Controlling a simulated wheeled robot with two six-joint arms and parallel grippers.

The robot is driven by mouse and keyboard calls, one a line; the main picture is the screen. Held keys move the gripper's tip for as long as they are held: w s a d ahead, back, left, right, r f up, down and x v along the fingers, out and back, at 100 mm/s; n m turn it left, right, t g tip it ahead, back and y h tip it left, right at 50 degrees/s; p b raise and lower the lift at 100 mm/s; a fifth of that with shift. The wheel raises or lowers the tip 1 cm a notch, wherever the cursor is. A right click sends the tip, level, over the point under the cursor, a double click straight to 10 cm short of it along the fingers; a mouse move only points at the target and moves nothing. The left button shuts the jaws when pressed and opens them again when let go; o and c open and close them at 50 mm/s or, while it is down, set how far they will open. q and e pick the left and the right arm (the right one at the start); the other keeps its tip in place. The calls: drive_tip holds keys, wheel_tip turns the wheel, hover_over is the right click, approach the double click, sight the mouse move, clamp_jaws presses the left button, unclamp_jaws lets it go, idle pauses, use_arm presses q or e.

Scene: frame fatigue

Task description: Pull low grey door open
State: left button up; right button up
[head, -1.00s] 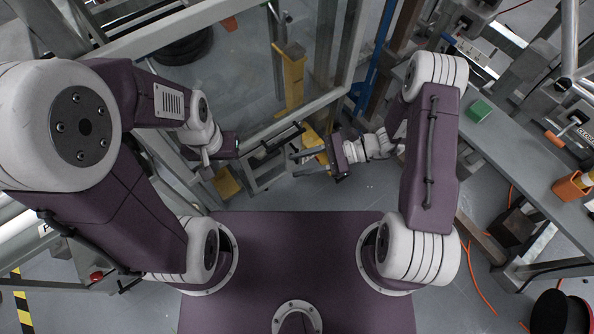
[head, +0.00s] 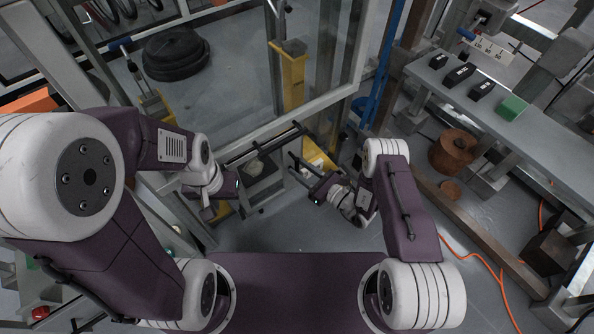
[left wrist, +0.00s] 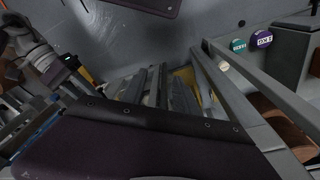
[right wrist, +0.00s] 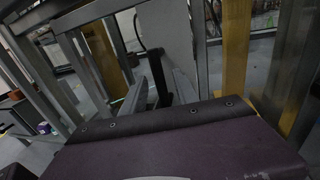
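The low grey door seems to be the light grey panel (right wrist: 167,40) ahead in the right wrist view, with an upright black handle (right wrist: 160,80) on its near side. My right gripper (right wrist: 160,92) has its two fingers apart, one on each side of the handle in that view; contact cannot be told. In the head view, my right gripper (head: 297,166) points left, near the low grey structure (head: 263,188) below the glazed frame. My left gripper (left wrist: 160,88) has its fingers apart over the floor, beside grey bars; nothing shows between them.
A glazed grey frame (head: 352,92) and yellow post (head: 292,75) stand ahead. A long black bar (head: 262,145) crosses below the glass. A grey bench (head: 540,135) with a green block (head: 513,107) stands right. Orange cable (head: 480,262) lies on the floor.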

drive_tip(key=shift+x, duration=0.8)
clamp_jaws()
idle(0.8)
